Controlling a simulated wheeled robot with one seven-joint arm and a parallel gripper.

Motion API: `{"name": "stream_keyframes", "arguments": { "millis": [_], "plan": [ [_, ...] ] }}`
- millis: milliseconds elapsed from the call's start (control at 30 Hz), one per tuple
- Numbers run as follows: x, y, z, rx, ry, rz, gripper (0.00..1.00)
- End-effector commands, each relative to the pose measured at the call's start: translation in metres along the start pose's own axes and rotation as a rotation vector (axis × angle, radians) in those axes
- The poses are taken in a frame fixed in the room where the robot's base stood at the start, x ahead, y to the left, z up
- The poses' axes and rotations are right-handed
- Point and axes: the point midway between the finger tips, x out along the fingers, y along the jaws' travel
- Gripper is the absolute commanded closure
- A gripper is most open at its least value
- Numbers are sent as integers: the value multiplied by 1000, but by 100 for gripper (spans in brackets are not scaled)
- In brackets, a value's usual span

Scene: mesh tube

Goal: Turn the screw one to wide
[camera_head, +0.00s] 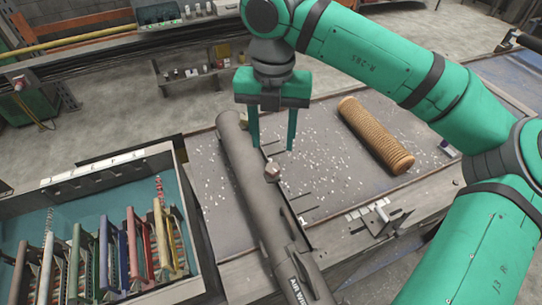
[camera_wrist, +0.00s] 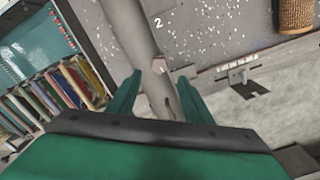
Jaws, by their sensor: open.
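A long grey tube (camera_head: 255,195) lies across the metal table, with partly readable lettering "AIR WI" near its front end. A small pale knob-like piece (camera_head: 272,171) sits at the tube's right side, and I take it for the screw. In the wrist view a pale piece (camera_wrist: 159,66) shows beside the tube, close to the fingertips. My gripper (camera_head: 272,149) points down with its two green fingers apart and nothing between them. It hangs near the tube, just above the knob in the head view. Whether the fingers touch anything, and the screw's setting, I cannot tell.
A ribbed tan cylinder (camera_head: 376,135) lies on the table at the right. A case of coloured tools (camera_head: 190,262) stands at the left. A small slider-like fitting (camera_head: 378,222) is at the table's front edge. White specks cover the tabletop, which is otherwise mostly clear.

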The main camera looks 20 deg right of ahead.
Motion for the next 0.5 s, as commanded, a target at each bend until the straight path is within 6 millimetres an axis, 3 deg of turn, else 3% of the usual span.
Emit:
{"name": "stream_keyframes", "arguments": {
  "millis": [300, 500],
  "plan": [
    [57, 0, -1, -3, 3, 3, 54],
    [78, -1, 0, 1, 2, 3, 54]
  ]
}}
